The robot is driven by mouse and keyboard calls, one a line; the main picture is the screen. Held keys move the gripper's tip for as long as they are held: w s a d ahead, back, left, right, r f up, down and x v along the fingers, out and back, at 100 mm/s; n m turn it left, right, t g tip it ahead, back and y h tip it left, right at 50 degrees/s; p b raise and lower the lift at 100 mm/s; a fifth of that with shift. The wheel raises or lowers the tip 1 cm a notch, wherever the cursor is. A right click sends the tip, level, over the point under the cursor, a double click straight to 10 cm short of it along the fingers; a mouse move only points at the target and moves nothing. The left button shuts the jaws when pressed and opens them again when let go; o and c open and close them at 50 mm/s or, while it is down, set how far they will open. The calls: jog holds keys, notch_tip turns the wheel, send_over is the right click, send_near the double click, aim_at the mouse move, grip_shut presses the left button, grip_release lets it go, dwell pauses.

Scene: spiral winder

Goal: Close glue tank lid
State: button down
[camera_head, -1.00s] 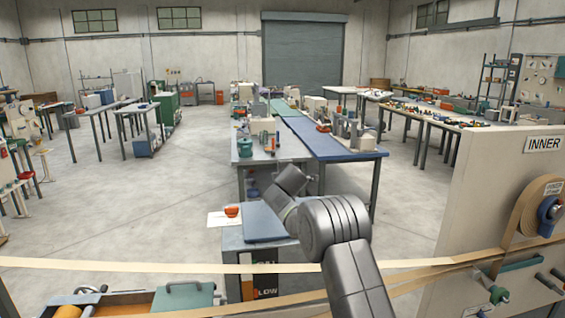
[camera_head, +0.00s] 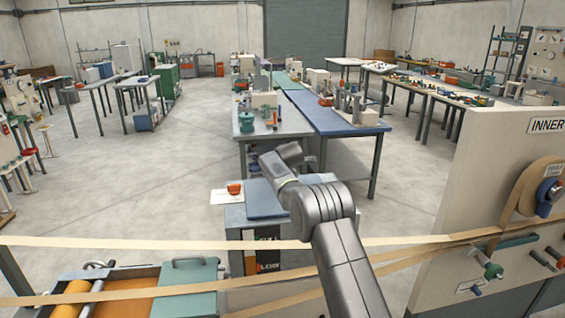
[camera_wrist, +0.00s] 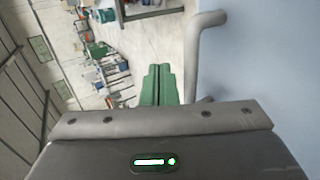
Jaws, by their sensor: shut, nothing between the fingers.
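A teal lid (camera_head: 187,285) with a grey bar handle shows at the lower left of the head view. It is beside the open orange-brown inside of a tank (camera_head: 133,297), which looks uncovered. I cannot tell the lid's exact tilt. My gripper is at the end of my bent arm, over the grey cabinet beyond the paper strips. It is well apart from the teal lid. In the wrist view its green fingers (camera_wrist: 160,85) are shut and hold nothing. A grey bent bar (camera_wrist: 196,55) and a plain blue surface (camera_wrist: 265,70) are close beside them.
Tan paper strips (camera_head: 120,242) stretch across the front, close to my arm. The grey cabinet (camera_head: 233,238) has a blue top slab (camera_head: 262,203), with an orange cup (camera_head: 234,188) beside it. A beige panel (camera_head: 480,190) stands at right. Open floor (camera_head: 150,190) is on the left.

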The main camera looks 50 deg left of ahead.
dwell(0.5)
jog(key=b+v, duration=0.5)
jog(key=v, duration=0.8)
jog(key=shift+s+d+r, duration=0.2)
jog(key=shift+d+r, duration=0.05)
jog(key=shift+d, duration=0.05)
jog(key=shift+a, duration=0.1)
jog(key=shift+p+x, duration=2.45)
jog(key=shift+x, duration=4.45)
